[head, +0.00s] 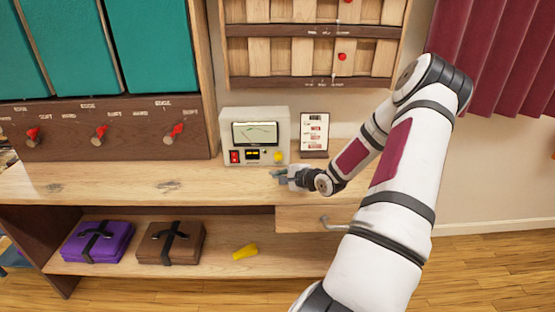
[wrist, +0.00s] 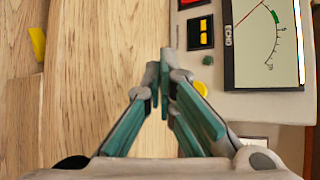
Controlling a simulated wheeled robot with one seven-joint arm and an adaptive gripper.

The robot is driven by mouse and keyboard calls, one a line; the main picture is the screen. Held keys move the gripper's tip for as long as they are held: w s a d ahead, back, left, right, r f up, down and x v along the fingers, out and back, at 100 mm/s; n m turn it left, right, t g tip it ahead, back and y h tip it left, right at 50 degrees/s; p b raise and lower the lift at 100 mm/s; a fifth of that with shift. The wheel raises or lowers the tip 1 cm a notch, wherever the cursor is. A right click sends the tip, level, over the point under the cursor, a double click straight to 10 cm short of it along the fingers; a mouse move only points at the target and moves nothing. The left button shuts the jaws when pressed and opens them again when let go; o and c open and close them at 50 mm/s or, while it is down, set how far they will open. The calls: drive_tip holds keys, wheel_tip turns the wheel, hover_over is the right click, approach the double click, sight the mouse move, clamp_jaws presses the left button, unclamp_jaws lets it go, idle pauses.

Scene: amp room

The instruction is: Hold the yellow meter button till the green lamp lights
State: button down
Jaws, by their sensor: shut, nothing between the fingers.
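The cream meter box (head: 283,126) stands on the wooden bench, with a dial above its controls. Its yellow button (head: 278,157) sits at the lower right of the front; it also shows in the wrist view (wrist: 200,87), partly behind a finger. A small dark green lamp (wrist: 208,60) sits beside the button and looks unlit. My gripper (head: 275,174) is just in front of the box, low and near the button. Its teal fingers (wrist: 165,58) are shut and empty, with tips apart from the button in the wrist view. Whether they touch the box is unclear.
A red switch (head: 235,157) and a black panel with yellow marks (head: 252,154) are left of the button. A framed card (head: 314,134) stands right of the box. A yellow object (head: 245,251) lies on the lower shelf. The bench left of the box is clear.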

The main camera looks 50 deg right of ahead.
sight(278, 159)
drive_tip(key=w+d, duration=0.4)
drive_tip(key=d, duration=0.1)
drive_tip(key=shift+r, duration=0.1)
drive_tip(key=shift+w+d, duration=0.4)
drive_tip(key=shift+w, duration=0.05)
drive_tip(key=shift+w+d+p, duration=0.2)
drive_tip(key=shift+d+p, duration=0.1)
drive_tip(key=shift+p, duration=0.3)
idle(0.8)
drive_tip(key=shift+w+d+p, duration=0.35)
drive_tip(key=shift+w+d, duration=0.1)
drive_tip(key=shift+d, duration=0.05)
idle(2.5)
idle(1.5)
drive_tip(key=shift+s+a+p, duration=0.6)
drive_tip(key=shift+s+a, duration=0.05)
drive_tip(key=shift+a, duration=0.15)
